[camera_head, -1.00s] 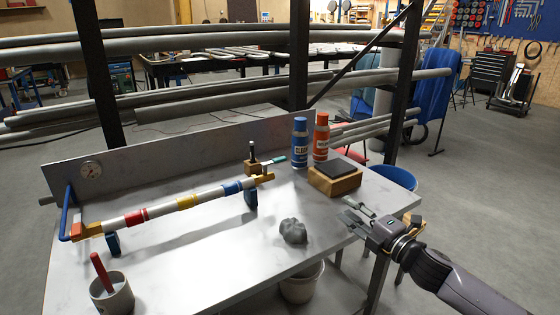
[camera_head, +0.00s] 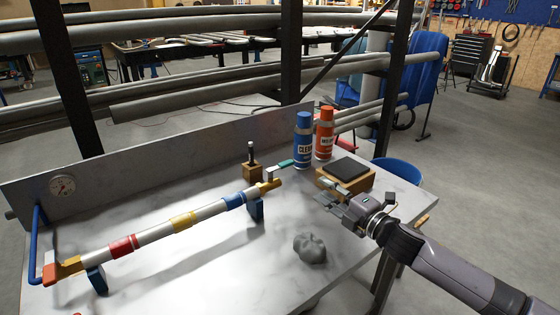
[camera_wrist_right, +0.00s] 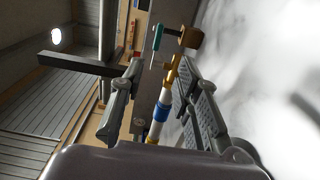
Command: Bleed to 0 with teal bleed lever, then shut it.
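The teal bleed lever (camera_head: 283,163) sticks out at the right end of the banded pipe (camera_head: 155,234), by its brass fitting (camera_head: 264,186). In the right wrist view the teal lever (camera_wrist_right: 157,38) lies ahead, beyond the fingertips. The round gauge (camera_head: 62,185) is on the back panel at the left; its reading is too small to tell. My right gripper (camera_head: 328,194) is open and empty, above the table to the right of the lever and apart from it. In the wrist view its fingers (camera_wrist_right: 158,75) are spread, with the pipe seen between them. My left gripper is not in view.
A blue can (camera_head: 303,140) and an orange can (camera_head: 324,134) stand behind the wooden block with a dark pad (camera_head: 350,168). A small wooden block with a black peg (camera_head: 251,168) stands near the lever. A grey lump (camera_head: 310,249) lies on the table (camera_head: 215,285).

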